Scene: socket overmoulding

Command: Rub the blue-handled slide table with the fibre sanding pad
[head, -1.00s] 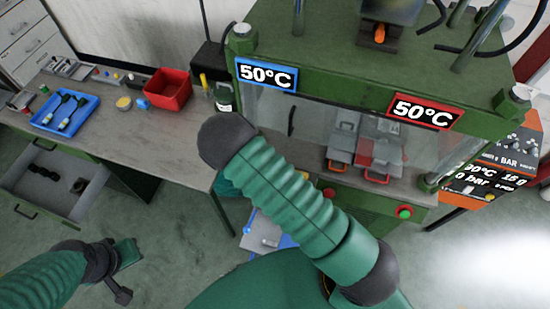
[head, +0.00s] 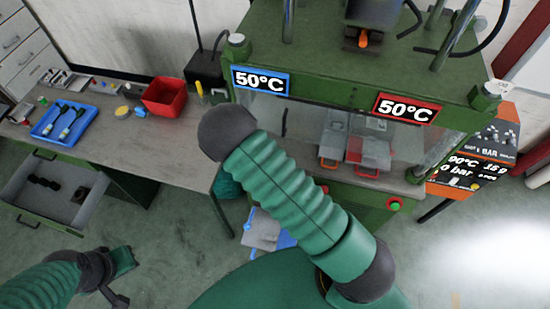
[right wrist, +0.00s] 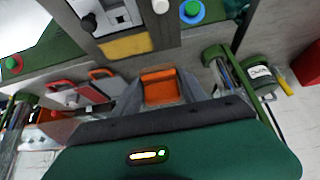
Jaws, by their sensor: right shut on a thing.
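My right gripper (right wrist: 160,88) is in the right wrist view, its grey fingers shut on an orange-brown block (right wrist: 160,92), which looks like the sanding pad. In the head view it is hidden behind my right arm. A grey piece with blue edges (head: 266,235) shows low beside that arm, partly covered; I cannot tell whether it is the blue-handled slide table. Slide tables with an orange-red handle (head: 328,163) and a red handle (head: 368,172) sit in the press. My left gripper (head: 118,280) is low at the left, away from the bench; its jaws are unclear.
The green press (head: 330,70) has a blue-framed sign (head: 260,80) and a red-framed sign (head: 405,108). The bench (head: 135,145) carries a blue tray (head: 48,133) and a red bin (head: 168,97). An open drawer (head: 60,205) juts out below it.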

